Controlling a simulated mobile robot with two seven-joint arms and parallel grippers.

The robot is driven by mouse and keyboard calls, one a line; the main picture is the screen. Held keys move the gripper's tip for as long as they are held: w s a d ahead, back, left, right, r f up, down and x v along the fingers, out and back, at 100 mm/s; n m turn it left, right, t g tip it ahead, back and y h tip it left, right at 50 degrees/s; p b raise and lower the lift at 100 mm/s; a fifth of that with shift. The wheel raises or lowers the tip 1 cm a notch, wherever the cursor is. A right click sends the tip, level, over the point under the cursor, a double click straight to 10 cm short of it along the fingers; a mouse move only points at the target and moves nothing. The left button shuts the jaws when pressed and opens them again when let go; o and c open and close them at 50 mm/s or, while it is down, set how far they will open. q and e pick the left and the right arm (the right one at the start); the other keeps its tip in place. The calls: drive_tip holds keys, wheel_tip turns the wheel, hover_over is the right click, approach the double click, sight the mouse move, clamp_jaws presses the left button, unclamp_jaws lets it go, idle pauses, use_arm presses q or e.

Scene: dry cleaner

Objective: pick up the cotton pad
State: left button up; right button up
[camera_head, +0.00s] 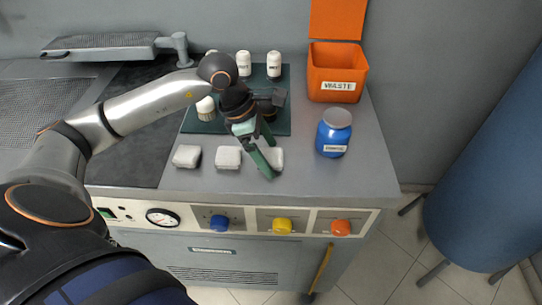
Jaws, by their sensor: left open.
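Three white pads lie in a row on the grey counter (355,178): a left pad (187,156), a middle pad (228,157) and a right pad (277,157). Which of them is the cotton pad I cannot tell for sure. My left gripper (270,161) is open and points down at the right pad. Its green fingers partly hide that pad, and one fingertip shows in front of it. I cannot tell whether the fingers touch it. My right gripper is not in view.
An orange waste bin (337,77) and a blue jar (333,135) stand to the right. Knobs line the counter's front below.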

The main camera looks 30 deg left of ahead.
use_arm(q)
drive_tip(key=shift+c, duration=0.2)
drive_tip(key=c, duration=1.4)
drive_tip(key=shift+c, duration=0.2)
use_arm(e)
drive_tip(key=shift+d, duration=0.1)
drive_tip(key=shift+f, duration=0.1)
use_arm(q)
drive_tip(key=shift+w+r, duration=0.1)
drive_tip(key=shift+r, duration=0.5)
drive_tip(key=s+r+b, duration=0.5)
drive_tip(key=s+r, duration=0.6)
drive_tip(key=s, duration=0.3)
drive_tip(key=shift+r, duration=0.4)
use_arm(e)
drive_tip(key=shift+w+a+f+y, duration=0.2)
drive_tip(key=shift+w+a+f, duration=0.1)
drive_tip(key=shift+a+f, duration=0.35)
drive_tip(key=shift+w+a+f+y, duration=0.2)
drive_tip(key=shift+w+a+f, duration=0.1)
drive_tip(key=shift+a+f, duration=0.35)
use_arm(q)
drive_tip(key=shift+s, duration=0.1)
